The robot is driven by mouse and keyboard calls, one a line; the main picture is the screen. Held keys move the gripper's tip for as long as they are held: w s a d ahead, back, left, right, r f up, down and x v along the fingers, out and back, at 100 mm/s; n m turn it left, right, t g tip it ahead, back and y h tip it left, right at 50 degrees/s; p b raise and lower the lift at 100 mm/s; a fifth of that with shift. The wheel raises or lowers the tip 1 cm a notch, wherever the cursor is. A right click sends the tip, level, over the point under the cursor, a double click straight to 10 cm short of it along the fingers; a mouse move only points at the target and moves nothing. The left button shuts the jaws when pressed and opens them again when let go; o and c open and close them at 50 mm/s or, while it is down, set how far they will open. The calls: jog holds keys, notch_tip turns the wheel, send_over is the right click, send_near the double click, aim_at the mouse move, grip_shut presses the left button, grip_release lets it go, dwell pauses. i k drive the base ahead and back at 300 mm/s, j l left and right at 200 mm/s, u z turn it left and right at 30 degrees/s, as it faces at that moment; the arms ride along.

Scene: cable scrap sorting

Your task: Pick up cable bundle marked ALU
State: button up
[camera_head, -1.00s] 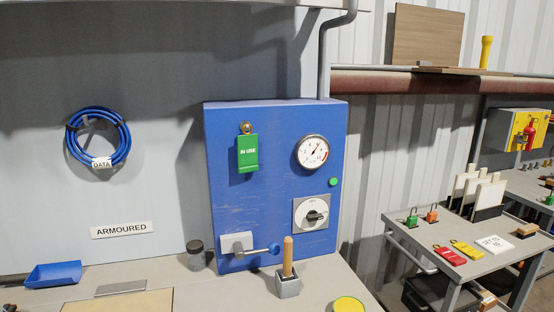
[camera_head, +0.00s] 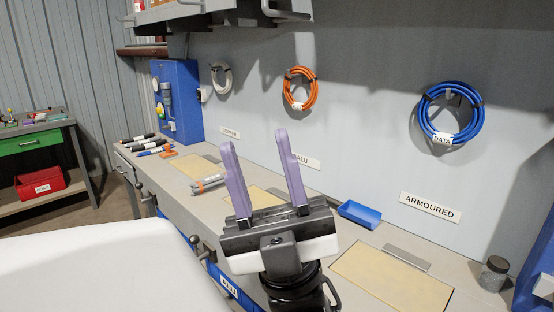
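No cable bundle with a readable ALU mark is in view. An orange coil (camera_head: 300,89) hangs on the wall with a white tag too small to read. A wall sign reading ALU (camera_head: 303,160) is below it, partly hidden by my gripper. A bundle of dark and blue pieces (camera_head: 152,147) lies further left. My gripper (camera_head: 253,140) is open and empty, its two purple fingers pointing up, in front of the bench.
A blue coil tagged DATA (camera_head: 450,115) hangs above the ARMOURED sign (camera_head: 430,207). A shelf (camera_head: 215,12) overhangs the wall.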

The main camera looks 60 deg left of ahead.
aim_at(199, 187)
jog(key=u, duration=1.5)
